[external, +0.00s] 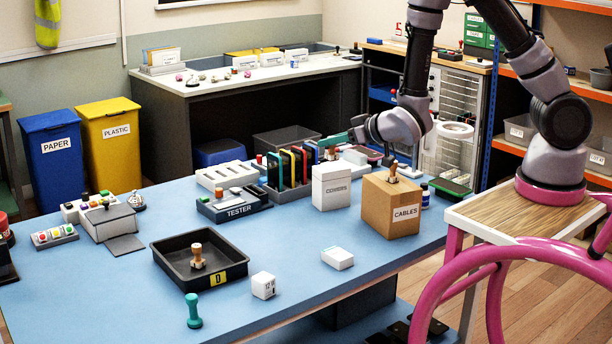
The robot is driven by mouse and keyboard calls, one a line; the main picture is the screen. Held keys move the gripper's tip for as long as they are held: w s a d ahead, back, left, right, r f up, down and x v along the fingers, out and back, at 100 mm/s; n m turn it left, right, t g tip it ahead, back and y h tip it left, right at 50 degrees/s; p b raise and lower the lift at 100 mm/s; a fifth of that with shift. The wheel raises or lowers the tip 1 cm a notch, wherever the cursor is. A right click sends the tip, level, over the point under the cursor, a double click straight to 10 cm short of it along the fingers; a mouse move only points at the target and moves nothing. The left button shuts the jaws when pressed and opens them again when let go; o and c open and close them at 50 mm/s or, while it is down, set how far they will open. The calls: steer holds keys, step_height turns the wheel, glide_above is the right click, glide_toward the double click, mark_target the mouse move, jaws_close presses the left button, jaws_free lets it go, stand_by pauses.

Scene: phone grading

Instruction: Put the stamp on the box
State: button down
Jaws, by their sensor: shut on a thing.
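A wooden-handled stamp (393,171) stands upright on top of the brown cardboard box marked CABLES (397,213). A similar wooden stamp (197,254) stands in the black tray, and a teal stamp-like piece (193,312) stands at the table's front edge.
The black tray (172,270), a white carton (337,259) and a small white block (263,285) occupy the front. A rack of coloured phones (289,168) and a TESTER unit (236,207) stand left of the white box. The blue table's right front is clear.

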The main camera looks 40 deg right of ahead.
steer(key=r, duration=0.6)
steer(key=shift+w+d+r, duration=0.25)
steer(key=shift+w+d, duration=0.05)
steer(key=w+d, duration=0.6)
steer(key=n+y, duration=0.1)
glide_above(346, 168)
step_height(346, 168, down, 4)
steer(key=shift+y, duration=0.3)
steer(key=f, duration=1.1)
steer(key=shift+w+d+f, duration=0.1)
steer(key=shift+d+f, duration=0.05)
steer(key=shift+d, duration=0.05)
steer(key=shift+f, duration=0.1)
steer(key=c, duration=0.7)
jaws_free()
steer(key=shift+o, duration=0.2)
